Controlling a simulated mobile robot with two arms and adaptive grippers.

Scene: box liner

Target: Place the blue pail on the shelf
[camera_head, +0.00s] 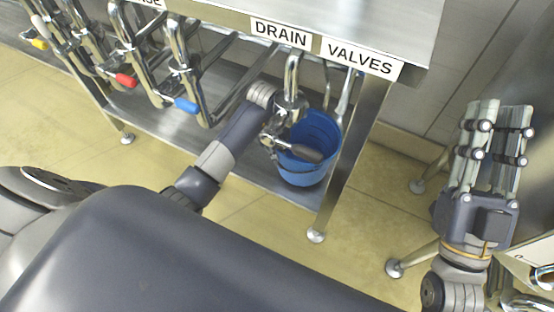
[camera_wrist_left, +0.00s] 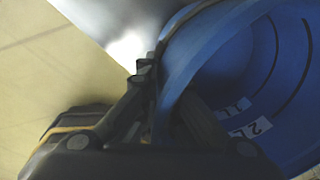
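The blue pail (camera_head: 303,174) is under the counter at the "DRAIN VALVES" label, over the metal lower shelf (camera_head: 262,186). I cannot tell whether its base touches that shelf. My left gripper (camera_head: 286,147) is at the pail's rim. In the left wrist view its fingers (camera_wrist_left: 172,105) lie on either side of the wall of the pail (camera_wrist_left: 225,65), one outside and one inside, with the wall between them. Number labels show inside the pail. My right gripper (camera_head: 499,108) is empty on the right, pointing up, its two fingers parallel with a gap between them.
Chrome pipes and valves with yellow, red and blue handles (camera_head: 186,105) hang under the counter left of the pail. A tap (camera_head: 291,85) is just above it. A table leg (camera_head: 345,165) stands right of the pail. Tiled floor (camera_head: 365,235) is clear in front.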

